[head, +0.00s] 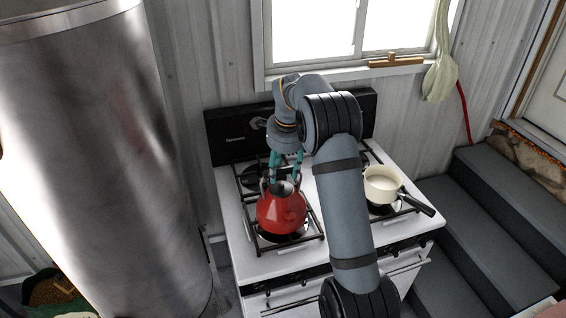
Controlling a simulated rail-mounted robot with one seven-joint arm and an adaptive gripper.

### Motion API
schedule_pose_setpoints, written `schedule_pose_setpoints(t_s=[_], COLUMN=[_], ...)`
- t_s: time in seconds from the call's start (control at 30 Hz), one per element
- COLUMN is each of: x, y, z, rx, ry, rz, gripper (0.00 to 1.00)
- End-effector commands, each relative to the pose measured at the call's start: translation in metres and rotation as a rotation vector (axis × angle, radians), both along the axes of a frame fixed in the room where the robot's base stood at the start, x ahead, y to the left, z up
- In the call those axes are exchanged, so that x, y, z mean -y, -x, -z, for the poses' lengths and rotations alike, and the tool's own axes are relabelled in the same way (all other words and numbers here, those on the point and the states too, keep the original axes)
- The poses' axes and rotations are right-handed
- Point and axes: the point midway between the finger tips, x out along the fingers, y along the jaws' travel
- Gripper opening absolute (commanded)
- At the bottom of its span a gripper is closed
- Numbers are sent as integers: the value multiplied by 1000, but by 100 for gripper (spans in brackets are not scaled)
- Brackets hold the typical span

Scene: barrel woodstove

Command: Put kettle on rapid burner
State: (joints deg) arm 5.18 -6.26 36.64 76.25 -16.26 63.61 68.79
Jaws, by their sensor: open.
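The red kettle (283,214) stands upright on the grate over the front left burner of the white stove (288,262). Its top and dark handle area are right below my gripper (283,176). My gripper has teal fingers, points down and is open. Its fingertips are at or just behind the kettle's top; I cannot tell whether they touch it. The back left burner (252,176) shows no pot on it. The picture has no label telling which burner is the rapid one. My arm hides the middle of the stove and part of the back right burner.
A cream saucepan (382,187) with a dark handle stands on the right side of the stove. The black back panel (235,136) rises behind the burners. A large metal cylinder (100,150) stands close on the left, and grey steps (475,235) are on the right.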

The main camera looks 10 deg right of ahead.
Motion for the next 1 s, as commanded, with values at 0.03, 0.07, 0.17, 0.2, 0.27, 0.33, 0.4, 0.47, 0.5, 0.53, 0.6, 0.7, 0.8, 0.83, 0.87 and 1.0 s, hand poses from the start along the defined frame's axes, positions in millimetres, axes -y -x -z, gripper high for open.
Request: schedule_pose_setpoints(t_s=[0.03, 0.07, 0.17, 0.2, 0.27, 0.33, 0.4, 0.47, 0.5, 0.53, 0.6, 0.7, 0.8, 0.83, 0.87, 1.0], x=[0, 0, 0, 1, 1, 1, 2, 2, 2, 2, 2, 2, 2, 2, 2, 2], y=[0, 0, 4, 6, 8, 12, 15, 18, 20, 21, 23, 26, 27, 27, 27, 27], z=[-5, -8, -23, -31, -46, -61, -76, -87, -94, -99, -107, -114, -118, -118, -118, -118], rx=[3, 4, 6, 7, 7, 7, 6, 5, 4, 4, 2, 0, 0, 0, 0, 0], ry=[0, 0, 0, 0, 0, -1, 0, -1, 0, 1, 1, 0, 0, 0, 0, 0], rz=[0, -1, 0, 1, 1, 0, 0, 1, 1, 0, 1, 0, 0, 0, 0, 0], gripper=[47, 47, 47, 47, 47, 47, 47, 47, 47, 47, 47, 47, 47, 47, 47, 47])
